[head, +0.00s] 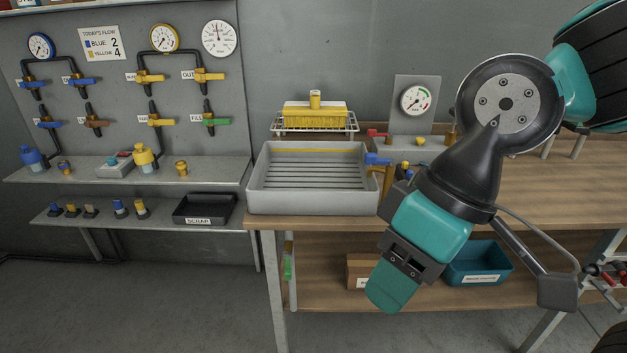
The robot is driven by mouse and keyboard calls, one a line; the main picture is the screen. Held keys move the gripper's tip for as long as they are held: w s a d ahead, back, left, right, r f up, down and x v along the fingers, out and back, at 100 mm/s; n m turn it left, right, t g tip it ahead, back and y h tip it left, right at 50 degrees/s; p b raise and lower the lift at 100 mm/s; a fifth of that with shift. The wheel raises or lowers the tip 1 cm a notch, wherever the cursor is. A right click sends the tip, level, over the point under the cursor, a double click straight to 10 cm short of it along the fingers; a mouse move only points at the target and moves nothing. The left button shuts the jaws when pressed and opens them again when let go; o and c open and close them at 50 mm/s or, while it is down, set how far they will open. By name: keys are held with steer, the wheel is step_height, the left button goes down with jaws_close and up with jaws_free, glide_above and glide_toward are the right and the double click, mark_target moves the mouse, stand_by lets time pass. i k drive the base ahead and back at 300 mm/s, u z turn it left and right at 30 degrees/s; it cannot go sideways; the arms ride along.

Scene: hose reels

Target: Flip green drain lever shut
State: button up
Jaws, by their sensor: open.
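A green-handled lever (215,122) sits on the grey wall panel in the head view, at the right of the lower valve row, with a label reading FILL beside it. Its handle lies roughly level. Another small green part (288,264) shows low at the bench's left end, below the grey slatted tray (312,203); its shape is too small to make out. I cannot tell which is the drain lever. My gripper (395,280) points down in front of the bench, right of both green parts and apart from them. It is open, and nothing shows in it.
The wooden bench (540,195) fills the right side. A yellow brush (314,115) sits on a rack behind the tray. A gauge stand (417,97), a blue handle (376,159) and a teal bin (480,264) are near my arm. The floor at left is clear.

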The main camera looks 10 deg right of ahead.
mark_target(287, 256)
steer(key=u, duration=1.45)
steer(key=i, duration=0.55)
steer(key=z, duration=0.8)
